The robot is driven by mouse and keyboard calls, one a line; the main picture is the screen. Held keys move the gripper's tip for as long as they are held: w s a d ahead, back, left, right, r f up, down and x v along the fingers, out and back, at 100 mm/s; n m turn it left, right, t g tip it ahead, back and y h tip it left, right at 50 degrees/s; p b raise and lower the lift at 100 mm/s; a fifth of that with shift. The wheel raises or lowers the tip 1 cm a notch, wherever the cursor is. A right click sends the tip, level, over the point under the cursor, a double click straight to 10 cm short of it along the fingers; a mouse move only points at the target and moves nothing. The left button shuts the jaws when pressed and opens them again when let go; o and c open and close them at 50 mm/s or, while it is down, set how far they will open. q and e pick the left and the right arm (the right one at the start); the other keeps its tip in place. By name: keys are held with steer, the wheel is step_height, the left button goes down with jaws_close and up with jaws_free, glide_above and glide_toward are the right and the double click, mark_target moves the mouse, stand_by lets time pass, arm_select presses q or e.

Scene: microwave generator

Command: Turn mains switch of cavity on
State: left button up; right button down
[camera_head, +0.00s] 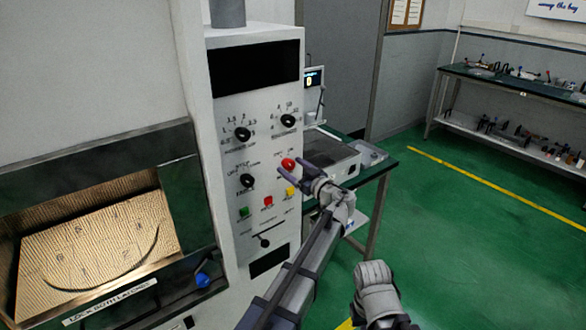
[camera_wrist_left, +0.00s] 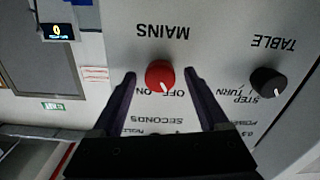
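The red mains switch knob (camera_head: 288,163) is on the white control panel (camera_head: 230,108) of the microwave generator. In the left wrist view the knob (camera_wrist_left: 160,76) sits under the upside-down word MAINS, and its white mark points toward the OFF label. My left gripper (camera_head: 281,174) is open in front of the panel. In the left wrist view its two dark fingers (camera_wrist_left: 160,77) stand on either side of the knob, with a gap on each side. Whether the tips touch the panel cannot be told. My right gripper cannot be made out.
A black table knob (camera_head: 247,181) is left of the mains knob. Green, red and yellow buttons (camera_head: 268,201) lie below. The lit cavity (camera_head: 95,245) is at left. A bench with a device (camera_head: 330,158) stands right of the panel. Green floor is clear at right.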

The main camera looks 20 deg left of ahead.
arm_select(q)
jaws_close()
stand_by(0.4)
steer(key=shift+m, duration=0.3)
steer(key=m, duration=0.5)
steer(key=shift+m, duration=0.4)
steer(key=m, duration=0.5)
steer(key=shift+m, duration=0.4)
jaws_free()
